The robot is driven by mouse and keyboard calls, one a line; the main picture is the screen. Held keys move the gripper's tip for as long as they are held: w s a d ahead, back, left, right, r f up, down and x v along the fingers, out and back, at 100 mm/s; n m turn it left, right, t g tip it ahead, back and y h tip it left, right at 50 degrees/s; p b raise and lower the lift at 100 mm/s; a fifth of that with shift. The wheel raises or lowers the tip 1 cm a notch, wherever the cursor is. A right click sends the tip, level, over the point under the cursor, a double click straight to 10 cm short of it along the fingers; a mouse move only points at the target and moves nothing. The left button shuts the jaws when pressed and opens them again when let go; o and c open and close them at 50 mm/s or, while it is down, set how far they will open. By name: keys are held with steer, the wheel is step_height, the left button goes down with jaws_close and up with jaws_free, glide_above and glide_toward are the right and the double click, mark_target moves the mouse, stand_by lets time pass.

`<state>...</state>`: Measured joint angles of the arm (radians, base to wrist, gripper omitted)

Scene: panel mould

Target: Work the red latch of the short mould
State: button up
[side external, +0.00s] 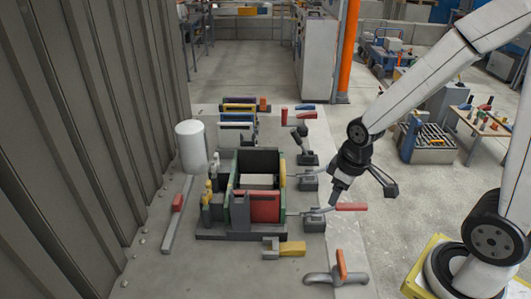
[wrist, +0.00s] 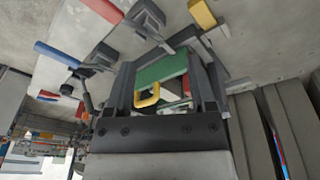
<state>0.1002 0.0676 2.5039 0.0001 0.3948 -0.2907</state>
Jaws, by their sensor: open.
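The mould (side external: 240,236) sits on the slab with dark and green walls and a red panel at its front. Its green wall (wrist: 163,70) shows between my fingers in the wrist view. A latch with a red handle (side external: 352,207) stands to its right on a grey base; a red handle also shows at the top of the wrist view (wrist: 103,10). My gripper (side external: 336,196) is open and empty, pointing down just above and beside the inner end of that handle. Contact cannot be told.
A yellow-handled latch (side external: 291,248) lies in front; a blue handle (wrist: 57,53) shows at left in the wrist view. A white cylinder (side external: 191,147) and corrugated wall (side external: 85,130) are left. Panels (side external: 238,120) stand behind.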

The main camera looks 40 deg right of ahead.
mark_target(353, 204)
steer(key=d+n, duration=0.2)
steer(key=d+f+n+g, duration=0.1)
steer(key=d+n, duration=0.1)
steer(key=d, duration=0.1)
steer(key=d+f+n, duration=0.1)
steer(key=d, duration=0.2)
steer(key=shift+d+f+n+g, duration=0.2)
steer(key=shift+d+n+g, duration=0.05)
steer(key=shift+n+g, duration=0.15)
steer(key=shift+s+d+f+n, duration=0.1)
steer(key=shift+d+f+n, duration=0.05)
steer(key=shift+d+n, duration=0.4)
steer(key=shift+f, duration=0.2)
steer(key=shift+f, duration=3.7)
jaws_close()
